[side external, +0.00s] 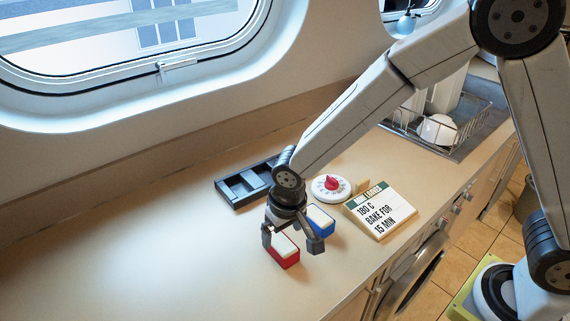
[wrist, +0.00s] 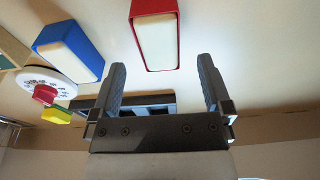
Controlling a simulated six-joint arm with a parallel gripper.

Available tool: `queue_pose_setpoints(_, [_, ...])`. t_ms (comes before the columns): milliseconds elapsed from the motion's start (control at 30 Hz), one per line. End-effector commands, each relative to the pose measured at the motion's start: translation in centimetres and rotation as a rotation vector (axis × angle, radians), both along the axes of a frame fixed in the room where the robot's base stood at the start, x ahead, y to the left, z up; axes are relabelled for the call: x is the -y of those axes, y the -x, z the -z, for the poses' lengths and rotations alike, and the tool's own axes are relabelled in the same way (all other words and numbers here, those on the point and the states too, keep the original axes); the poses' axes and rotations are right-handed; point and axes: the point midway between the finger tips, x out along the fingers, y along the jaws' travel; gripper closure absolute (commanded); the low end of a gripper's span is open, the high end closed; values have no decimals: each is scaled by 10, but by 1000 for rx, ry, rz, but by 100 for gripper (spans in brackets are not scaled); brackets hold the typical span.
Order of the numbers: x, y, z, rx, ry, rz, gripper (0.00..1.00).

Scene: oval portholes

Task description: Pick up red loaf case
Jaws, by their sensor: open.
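The red loaf case (side external: 285,252) is a small red box with a cream top, on the counter in the side view. It also shows at the top of the wrist view (wrist: 155,36), partly cut off by the frame edge. My gripper (side external: 291,243) is open above and close to it, with one finger at each side in the side view. In the wrist view the open fingers (wrist: 161,85) point toward the red case, with nothing between them. I cannot tell whether a finger touches the case.
A blue loaf case (side external: 320,220) stands just behind my gripper. A white dial with a red knob (side external: 331,188), a dark compartment tray (side external: 240,188) and a recipe sign (side external: 380,210) are farther back. A dish rack (side external: 450,130) is at right. The left counter is clear.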

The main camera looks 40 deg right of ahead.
Motion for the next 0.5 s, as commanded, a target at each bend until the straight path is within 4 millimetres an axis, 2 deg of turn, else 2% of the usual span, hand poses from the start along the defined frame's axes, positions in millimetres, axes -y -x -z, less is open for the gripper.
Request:
queue_pose_setpoints(267, [0,-1,6,-1,1,0,0])
queue_pose_setpoints(500, [1,-3,28,-2,2,0,0])
